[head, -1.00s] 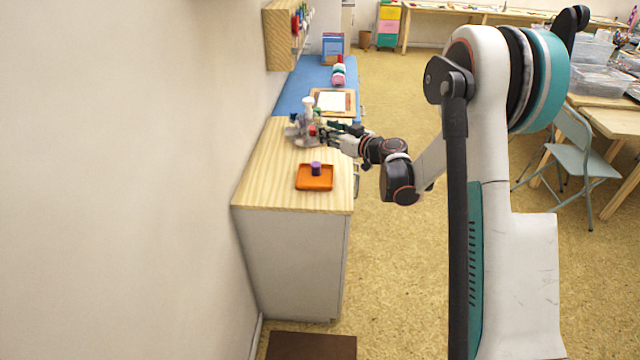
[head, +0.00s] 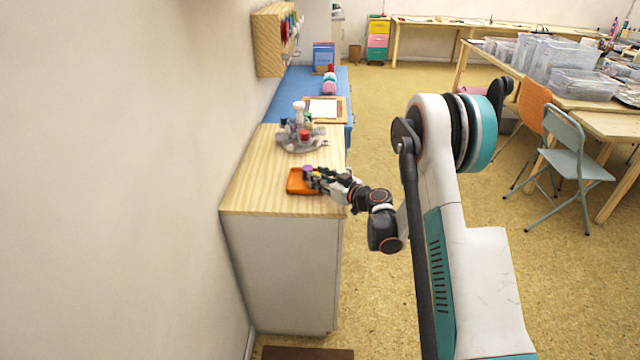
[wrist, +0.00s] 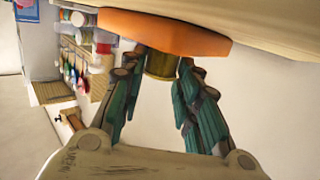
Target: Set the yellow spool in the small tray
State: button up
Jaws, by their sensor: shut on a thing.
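The small orange tray (head: 295,184) lies on the near part of the wooden counter. A purple spool (head: 307,169) stands in it, towards its far side. My gripper (head: 316,178) reaches in from the right, over the tray's right side. In the wrist view, my gripper (wrist: 163,62) is shut on the yellow spool (wrist: 161,66), which shows as a gold-yellow cylinder between the teal fingers. The spool overlaps the orange tray (wrist: 170,33) in that view; I cannot tell whether it touches the tray. In the head view my fingers mostly hide the yellow spool.
A grey round holder (head: 300,142) with several spools stands farther along the counter. Behind it are a clipboard (head: 324,109) and a blue mat (head: 303,80). The wall bounds the counter's left side. Bare wood (head: 255,185) lies left of the tray.

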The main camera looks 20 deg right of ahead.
jog(key=shift+f, duration=0.35)
jog(key=shift+f, duration=0.15)
jog(key=o, duration=0.6)
jog(key=shift+s+d+r, duration=0.15)
jog(key=shift+s+r, duration=0.1)
jog(key=shift+s, duration=0.05)
jog(key=p+v, duration=0.1)
jog(key=v, duration=0.4)
jog(key=p+v, duration=0.1)
jog(key=v, duration=0.4)
jog(key=shift+s+f, duration=0.15)
jog(key=shift+f, duration=0.05)
jog(key=shift+s+d+r, duration=0.2)
jog(key=shift+s+d, duration=0.05)
jog(key=shift+s, duration=0.25)
